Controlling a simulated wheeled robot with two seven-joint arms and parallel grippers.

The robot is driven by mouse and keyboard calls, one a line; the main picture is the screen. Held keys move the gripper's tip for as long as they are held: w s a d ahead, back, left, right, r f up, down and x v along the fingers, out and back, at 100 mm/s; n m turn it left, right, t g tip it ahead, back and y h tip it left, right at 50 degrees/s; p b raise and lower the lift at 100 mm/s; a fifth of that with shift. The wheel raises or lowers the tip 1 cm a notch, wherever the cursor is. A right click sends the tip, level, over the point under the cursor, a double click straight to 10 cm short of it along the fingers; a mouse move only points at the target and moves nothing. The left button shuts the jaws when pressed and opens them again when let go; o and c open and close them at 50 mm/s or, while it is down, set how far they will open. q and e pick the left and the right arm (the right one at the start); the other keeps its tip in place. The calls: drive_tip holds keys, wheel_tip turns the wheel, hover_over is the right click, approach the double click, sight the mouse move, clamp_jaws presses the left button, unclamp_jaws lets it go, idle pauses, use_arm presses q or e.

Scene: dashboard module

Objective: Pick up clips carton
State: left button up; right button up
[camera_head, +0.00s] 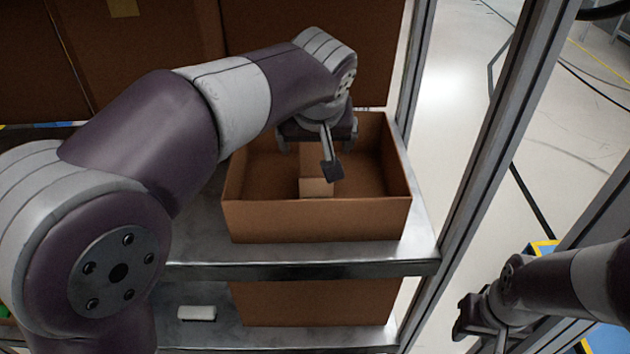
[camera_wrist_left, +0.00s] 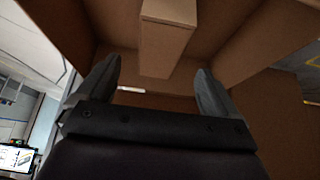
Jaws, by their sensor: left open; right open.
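The clips carton appears to be the small brown box (camera_head: 316,187) standing inside a larger open brown box (camera_head: 318,220) on the metal shelf. In the left wrist view the small box (camera_wrist_left: 167,38) lies ahead of my left gripper (camera_wrist_left: 158,85), whose two fingers are spread with nothing between them. In the head view my left gripper (camera_head: 308,163) hangs at the open box, over the small box and partly hiding it. My right gripper (camera_head: 482,328) is open, at the lower right, away from the shelf.
The metal shelf (camera_head: 290,260) has upright posts (camera_head: 480,170) at its right. Large brown boxes (camera_head: 140,50) stand behind. On the lower level are another brown box (camera_head: 300,303) and a small white item (camera_head: 197,313). Bare floor (camera_head: 460,80) lies beyond the posts.

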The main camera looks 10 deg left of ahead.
sight(316, 156)
use_arm(q)
drive_tip(key=p+x, duration=0.1)
drive_tip(key=x, duration=0.7)
drive_tip(key=shift+f, duration=0.25)
idle(0.4)
drive_tip(key=c, duration=1.2)
drive_tip(key=shift+r, duration=0.1)
drive_tip(key=shift+c, duration=0.9)
drive_tip(key=shift+r, duration=0.1)
